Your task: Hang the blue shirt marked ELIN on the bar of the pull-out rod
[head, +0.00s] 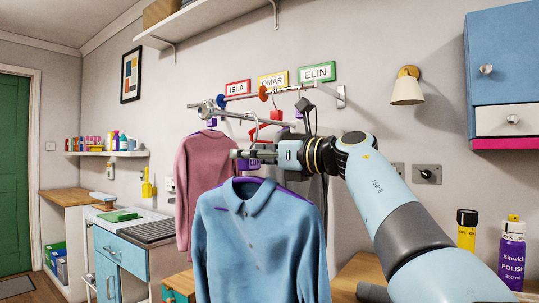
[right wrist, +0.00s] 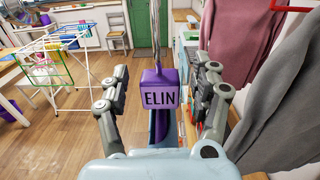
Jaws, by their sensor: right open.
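The blue shirt (head: 258,245) hangs upright on a purple hanger in the head view. Its purple block (right wrist: 160,97) reads ELIN in the right wrist view. My right gripper (head: 240,158) is around this block with its jaws open; in the right wrist view (right wrist: 160,100) a gap shows on both sides. The hanger's wire hook (head: 257,125) rises from the block up to the bar of the pull-out rod (head: 240,115). Whether the hook rests on the bar cannot be told. My left gripper is not in view.
A pink shirt (head: 196,180) hangs left of the blue one, and a grey garment (right wrist: 272,110) is close on the right in the right wrist view. Name signs ISLA (head: 237,88), OMAR (head: 272,80) and ELIN (head: 318,73) are on the wall above. A wall lamp (head: 407,90) is at right.

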